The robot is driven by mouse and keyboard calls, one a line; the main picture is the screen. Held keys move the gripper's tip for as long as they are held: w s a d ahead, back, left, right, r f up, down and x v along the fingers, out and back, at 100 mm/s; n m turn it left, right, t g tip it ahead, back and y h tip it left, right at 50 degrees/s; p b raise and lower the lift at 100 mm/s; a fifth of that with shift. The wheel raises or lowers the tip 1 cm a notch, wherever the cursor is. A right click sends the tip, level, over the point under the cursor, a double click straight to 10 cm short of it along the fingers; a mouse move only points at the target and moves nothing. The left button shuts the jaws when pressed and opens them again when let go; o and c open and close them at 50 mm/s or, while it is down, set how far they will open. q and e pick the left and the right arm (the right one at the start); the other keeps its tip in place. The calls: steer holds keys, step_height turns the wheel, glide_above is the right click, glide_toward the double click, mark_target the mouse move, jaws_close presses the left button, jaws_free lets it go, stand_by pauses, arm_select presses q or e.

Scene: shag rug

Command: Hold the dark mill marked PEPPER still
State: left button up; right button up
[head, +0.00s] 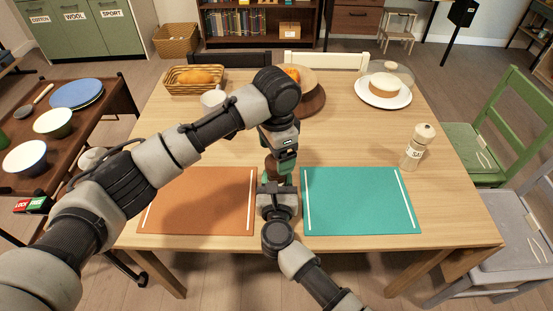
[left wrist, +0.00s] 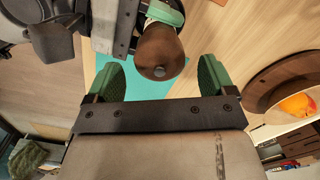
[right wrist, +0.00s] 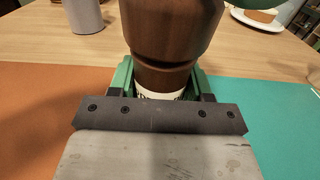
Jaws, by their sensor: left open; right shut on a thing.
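The dark brown mill (head: 271,168) stands at the middle of the table, partly hidden by my arms in the head view. In the right wrist view the mill (right wrist: 172,35) rises upright between the green fingers of my right gripper (right wrist: 162,80), which is shut on it low down, at its white label. The label's word is mostly hidden. My left gripper (head: 281,158) points down over the mill. In the left wrist view the mill's round top (left wrist: 158,55) shows by the gap between the open green fingers (left wrist: 160,78), apparently not clamped by them.
A pale mill (head: 414,152) stands at the right. An orange mat (head: 200,205) and a teal mat (head: 360,205) lie at the front of the table (head: 440,205). A bread basket (head: 180,88), a cup (head: 213,98) and a cake plate (head: 384,100) stand farther back.

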arm_select(q)
step_height(320, 180, up, 9)
steer(key=shift+f, duration=0.15)
stand_by(0.6)
steer(key=n, duration=0.8)
steer(key=f+n, duration=0.1)
steer(key=n, duration=0.3)
steer(key=shift+w+f, duration=0.1)
steer(key=shift+w, duration=0.15)
step_height(320, 180, down, 11)
steer(key=c, duration=0.9)
